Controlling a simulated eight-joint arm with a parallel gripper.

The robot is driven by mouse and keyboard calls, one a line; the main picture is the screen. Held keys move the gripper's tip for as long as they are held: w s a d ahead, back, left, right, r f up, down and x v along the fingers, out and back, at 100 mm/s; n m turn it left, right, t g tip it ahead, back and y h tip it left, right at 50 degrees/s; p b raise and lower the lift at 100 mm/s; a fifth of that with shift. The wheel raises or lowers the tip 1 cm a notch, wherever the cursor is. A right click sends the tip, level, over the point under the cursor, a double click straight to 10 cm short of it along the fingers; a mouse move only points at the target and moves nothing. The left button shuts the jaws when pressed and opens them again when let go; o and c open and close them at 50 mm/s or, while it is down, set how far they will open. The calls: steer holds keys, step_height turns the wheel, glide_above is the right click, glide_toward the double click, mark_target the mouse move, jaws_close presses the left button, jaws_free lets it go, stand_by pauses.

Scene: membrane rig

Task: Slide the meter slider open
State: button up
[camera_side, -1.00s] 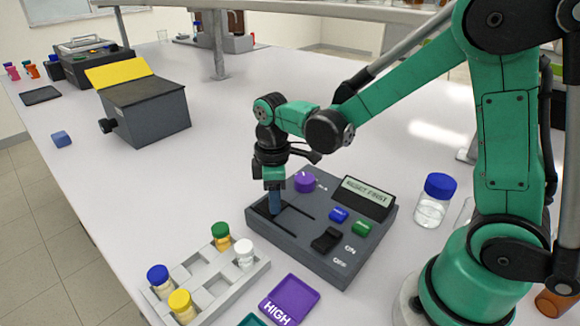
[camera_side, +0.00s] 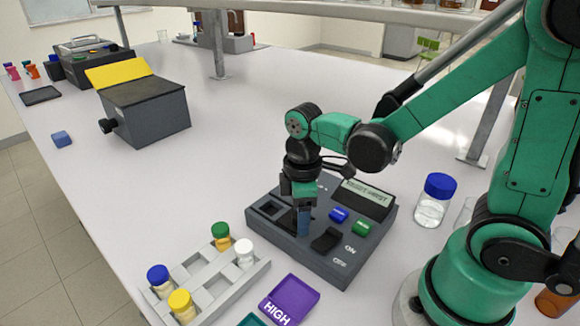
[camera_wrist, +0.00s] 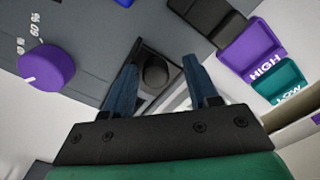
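The meter (camera_side: 330,262) is a dark grey box with a sloped display reading "RESET FIRST". A square dark recess (camera_side: 268,207) shows at the left of its top. The dark slider plate (camera_side: 286,219) lies just right of the recess. In the wrist view, my blue fingertips (camera_wrist: 162,62) stand apart. A dark round knob (camera_wrist: 155,74) shows between them, with a gap on the right finger's side. Contact with the knob cannot be told.
A black ON/OFF switch (camera_side: 326,239), blue button (camera_side: 339,215) and green button (camera_side: 361,228) sit close right of my gripper. The purple dial (camera_wrist: 47,67) is left in the wrist view. A vial rack (camera_side: 213,279) and purple HIGH pad (camera_side: 290,300) lie in front.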

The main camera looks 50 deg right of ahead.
steer(key=shift+w, duration=0.1)
steer(key=shift+r, duration=2.8)
step_height(320, 180, up, 5)
